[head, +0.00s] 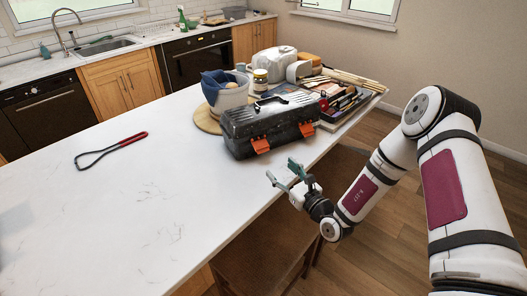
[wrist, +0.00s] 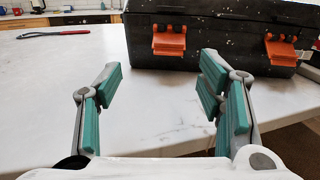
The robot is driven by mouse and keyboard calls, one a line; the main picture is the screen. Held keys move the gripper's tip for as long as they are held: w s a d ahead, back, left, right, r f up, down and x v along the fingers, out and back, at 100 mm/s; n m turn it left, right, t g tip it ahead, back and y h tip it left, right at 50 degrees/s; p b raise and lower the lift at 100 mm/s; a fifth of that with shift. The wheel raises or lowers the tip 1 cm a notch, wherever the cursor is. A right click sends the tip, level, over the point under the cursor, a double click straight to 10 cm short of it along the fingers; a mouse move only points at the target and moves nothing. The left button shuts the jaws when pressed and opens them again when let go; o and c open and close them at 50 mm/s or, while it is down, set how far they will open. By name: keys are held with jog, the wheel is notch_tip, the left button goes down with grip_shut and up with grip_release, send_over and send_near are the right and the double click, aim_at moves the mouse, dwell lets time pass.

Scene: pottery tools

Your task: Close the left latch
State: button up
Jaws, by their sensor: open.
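A dark speckled toolbox (head: 268,123) with a grey lid stands near the front edge of the white counter. Its left latch (head: 261,146) and right latch (head: 307,130) are orange and sit on the front face. In the wrist view the left latch (wrist: 169,42) is ahead, slightly right of centre, and appears tilted outward from the box. The right latch (wrist: 281,50) shows at the upper right. My gripper (wrist: 160,78) is open and empty, its green-padded fingers spread. It is in front of the toolbox and apart from it.
A red-handled wire tool (head: 112,150) lies on the counter at left. Behind the toolbox are a pot with blue cloth (head: 226,92), a jar (head: 260,80) and a tray of tools (head: 345,103). A wooden seat (head: 258,245) stands below the counter edge.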

aim_at(261, 145)
jog(key=shift+d+f+m+h, duration=0.3)
jog(key=shift+f+m+h, duration=0.3)
jog(key=shift+f, duration=0.25)
jog(key=x, duration=1.3)
jog(key=shift+w+a+r, duration=0.1)
jog(key=shift+w+r, duration=0.1)
jog(key=shift+w, duration=0.1)
jog(key=shift+c, duration=0.3)
jog(key=c, duration=0.9)
